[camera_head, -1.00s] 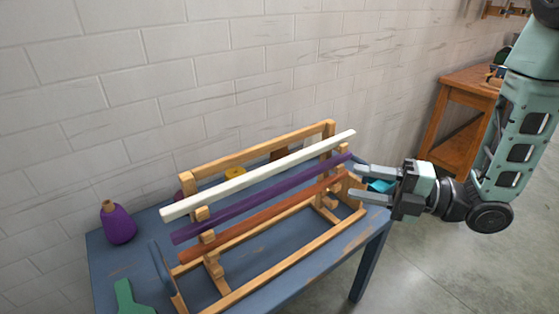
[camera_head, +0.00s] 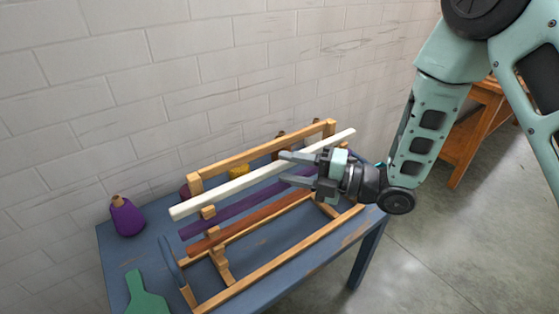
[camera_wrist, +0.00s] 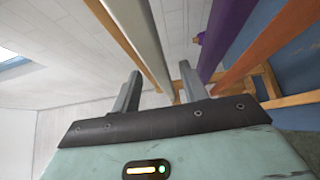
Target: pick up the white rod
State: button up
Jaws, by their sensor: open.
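The white rod (camera_head: 235,185) lies across the top of a wooden rack (camera_head: 262,148), above a purple rod (camera_head: 225,218) and a red-brown rod (camera_head: 235,233). In the wrist view the white rod (camera_wrist: 148,40) runs down toward the space between the open fingertips (camera_wrist: 163,82). I cannot tell whether the fingers touch it. Nothing is seen held.
The rack stands on a blue table (camera_head: 118,262) against a white block wall. A purple yarn cone (camera_head: 127,218) and a green paddle-shaped thing (camera_head: 146,296) are at the table's left. A wooden bench (camera_head: 470,140) stands at the right, beyond open floor.

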jog(key=shift+w+a, duration=0.1)
jog(key=shift+a, duration=0.15)
grip_shut()
jog(key=shift+r, duration=0.1)
notch_tip(320, 180, up, 9)
jog(key=b+v, duration=0.4)
jog(key=v, duration=0.9)
jog(key=shift+r+b, duration=0.35)
jog(key=shift+r, duration=0.1)
dwell(0.3)
jog(key=shift+w, duration=0.1)
